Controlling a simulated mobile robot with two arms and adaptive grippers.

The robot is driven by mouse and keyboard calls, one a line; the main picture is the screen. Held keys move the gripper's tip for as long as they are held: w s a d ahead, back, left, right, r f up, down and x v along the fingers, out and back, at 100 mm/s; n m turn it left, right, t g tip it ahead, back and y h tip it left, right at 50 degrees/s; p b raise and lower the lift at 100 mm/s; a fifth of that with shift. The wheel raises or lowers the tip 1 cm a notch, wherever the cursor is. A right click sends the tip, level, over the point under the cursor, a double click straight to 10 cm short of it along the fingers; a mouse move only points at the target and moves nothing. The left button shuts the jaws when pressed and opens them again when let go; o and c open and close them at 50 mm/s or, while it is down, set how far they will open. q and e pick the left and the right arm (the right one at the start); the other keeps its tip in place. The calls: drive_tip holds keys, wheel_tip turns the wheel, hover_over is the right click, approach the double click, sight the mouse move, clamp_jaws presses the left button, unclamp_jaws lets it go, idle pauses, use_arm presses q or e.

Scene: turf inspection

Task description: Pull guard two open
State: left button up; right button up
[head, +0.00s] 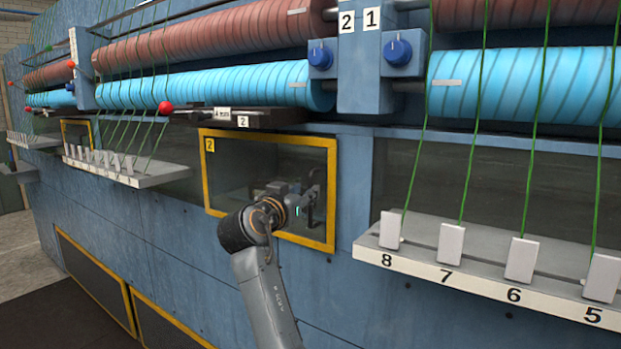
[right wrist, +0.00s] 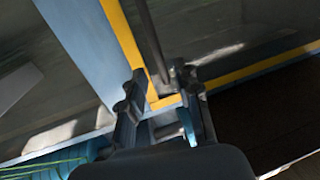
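Guard two is a clear panel in a yellow frame (head: 268,136) with a small "2" label at its upper left. It looks shut, flush with the blue machine front. Its dark upright bar handle (head: 312,207) is near the right side of the frame. My right gripper (head: 308,200) is in front of the panel at the handle. In the right wrist view its two fingers (right wrist: 163,75) are apart, with the handle bar (right wrist: 150,38) running down toward the gap between them. I cannot tell whether the fingers touch it. My left gripper is not in view.
A white numbered ledge (head: 455,260) with several white blocks and green strands stands out to the right of the guard. A similar ledge (head: 125,174) is at the left. Blue knobs (head: 397,52) and wrapped rollers (head: 200,86) are above. A dark bracket (head: 240,117) juts out over the guard.

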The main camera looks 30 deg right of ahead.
sight(309, 187)
drive_tip(key=p+x, duration=0.1)
drive_tip(key=x, duration=0.4)
drive_tip(key=shift+a, duration=0.1)
clamp_jaws()
